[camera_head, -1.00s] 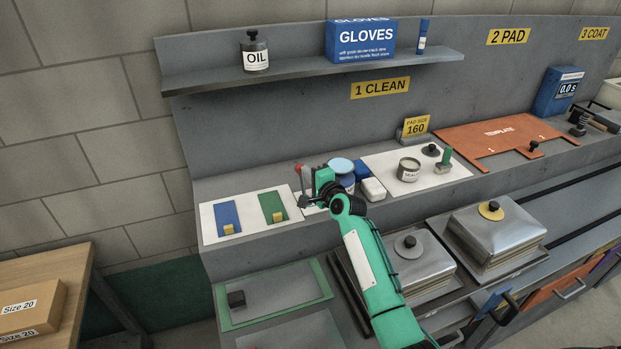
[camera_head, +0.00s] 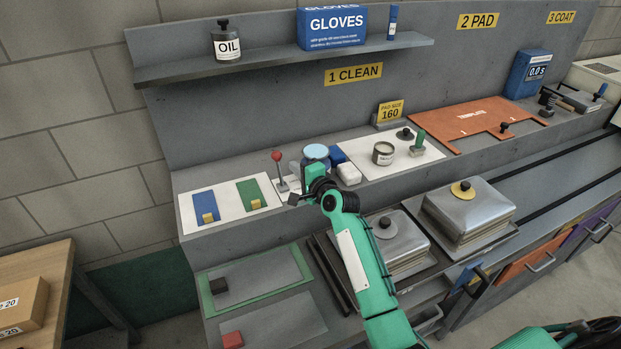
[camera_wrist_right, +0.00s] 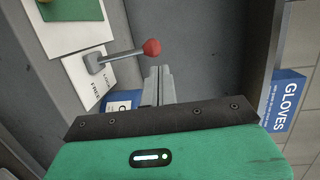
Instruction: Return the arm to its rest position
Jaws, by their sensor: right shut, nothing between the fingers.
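My right gripper (camera_head: 292,198) is over the left part of the bench ledge, just right of a lever with a red ball knob (camera_head: 277,155). In the wrist view the thin fingers (camera_wrist_right: 158,86) are together and empty. The red knob (camera_wrist_right: 152,47) shows beside their tips, with a small gap apparent between them. The lever's grey base (camera_wrist_right: 95,62) stands by a plate (camera_wrist_right: 88,80) marked FREE and LOCK. My left gripper is not in view.
Blue (camera_head: 205,204) and green (camera_head: 249,193) pads lie left. A shelf (camera_head: 290,62) overhangs behind.

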